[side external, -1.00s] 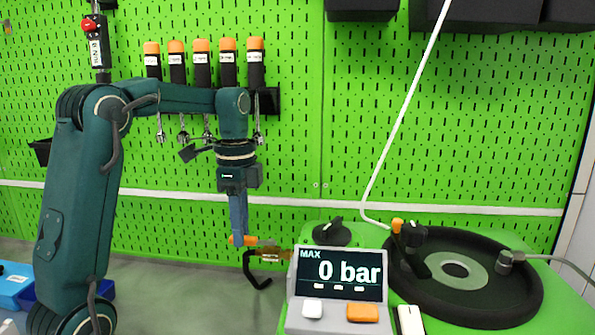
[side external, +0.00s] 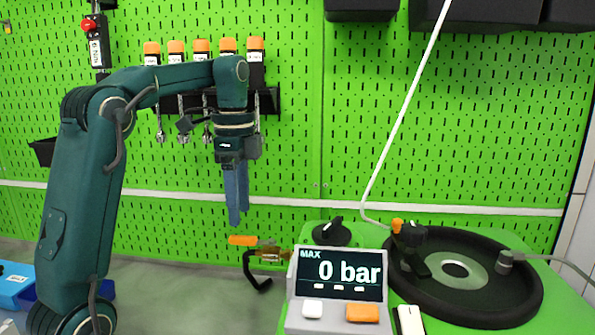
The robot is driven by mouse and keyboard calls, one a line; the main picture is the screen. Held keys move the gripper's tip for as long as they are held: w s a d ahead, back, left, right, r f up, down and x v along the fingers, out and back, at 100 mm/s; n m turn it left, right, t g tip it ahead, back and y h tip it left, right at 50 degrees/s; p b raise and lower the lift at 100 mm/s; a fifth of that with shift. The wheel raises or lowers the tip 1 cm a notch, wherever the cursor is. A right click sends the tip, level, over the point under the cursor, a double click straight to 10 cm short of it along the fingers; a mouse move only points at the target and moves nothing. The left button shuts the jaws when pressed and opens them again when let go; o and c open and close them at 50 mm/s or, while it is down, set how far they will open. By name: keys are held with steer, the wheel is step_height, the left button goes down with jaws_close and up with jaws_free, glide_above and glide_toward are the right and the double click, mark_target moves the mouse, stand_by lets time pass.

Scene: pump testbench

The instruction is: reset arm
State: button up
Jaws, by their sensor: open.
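My gripper (side external: 239,218) points straight down in front of the green pegboard, left of the display. Its two long fingers are apart and nothing is between them. Below the fingertips, with a small gap, is an orange-handled valve lever (side external: 243,240) on a brass fitting (side external: 270,254). A black hose piece (side external: 255,272) hangs from the fitting. The display box (side external: 338,277) to the right reads MAX and 0 bar, with a white button (side external: 312,309) and an orange button (side external: 362,313).
A black round plate (side external: 510,295) with an orange-tipped clamp (side external: 397,226) lies on the green bench. A black knob (side external: 331,232) stands behind the display. Orange-capped tools (side external: 255,45) hang on the pegboard (side external: 330,120) behind my arm. Blue bins (side external: 14,287) sit at lower left.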

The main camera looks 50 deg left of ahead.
steer(key=shift+r, duration=0.25)
steer(key=s+d+r+t, duration=0.25)
steer(key=s+d, duration=0.35)
steer(key=d, duration=0.4)
steer(key=s+d+f+n+t, duration=0.3)
steer(key=s+f+n, duration=0.1)
steer(key=f+n, duration=0.5)
steer(key=shift+d, duration=0.4)
